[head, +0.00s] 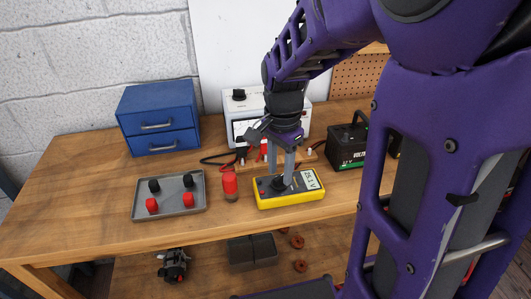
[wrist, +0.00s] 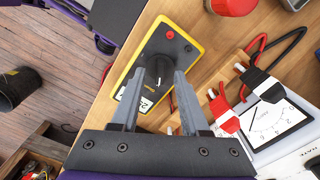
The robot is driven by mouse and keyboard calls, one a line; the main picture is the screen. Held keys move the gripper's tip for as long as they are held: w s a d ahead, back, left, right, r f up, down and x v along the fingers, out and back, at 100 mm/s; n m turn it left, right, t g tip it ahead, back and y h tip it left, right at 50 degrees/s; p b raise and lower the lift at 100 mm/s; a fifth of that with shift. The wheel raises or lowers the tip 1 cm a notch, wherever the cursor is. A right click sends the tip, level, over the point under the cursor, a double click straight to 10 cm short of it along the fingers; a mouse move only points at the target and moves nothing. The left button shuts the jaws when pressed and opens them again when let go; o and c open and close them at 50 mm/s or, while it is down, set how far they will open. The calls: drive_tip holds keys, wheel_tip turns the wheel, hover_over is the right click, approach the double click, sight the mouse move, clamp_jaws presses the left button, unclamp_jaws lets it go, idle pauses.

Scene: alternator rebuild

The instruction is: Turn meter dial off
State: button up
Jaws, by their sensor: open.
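The yellow meter (head: 261,203) lies on the workbench near its front edge, with a lit display (head: 309,180) at its right end that reads about 25.1 V. In the wrist view, the meter (wrist: 187,24) shows its black round dial (wrist: 157,75) on a grey face. My gripper (head: 284,181) points down over the meter. In the wrist view, the fingers of my gripper (wrist: 160,72) are apart, one on each side of the dial. I cannot tell whether they touch it. The dial's pointer position is hard to read.
A grey tray (head: 135,206) with red and black caps and a red-topped cylinder (head: 230,184) stand left of the meter. Behind are a blue drawer box (head: 158,105), a white analog gauge unit (head: 256,101) with clipped leads, and a black battery (head: 346,146) at right. A shelf lies below.

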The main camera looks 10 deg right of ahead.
drive_tip(key=shift+f, duration=0.65)
drive_tip(key=shift+c, duration=0.2)
clamp_jaws()
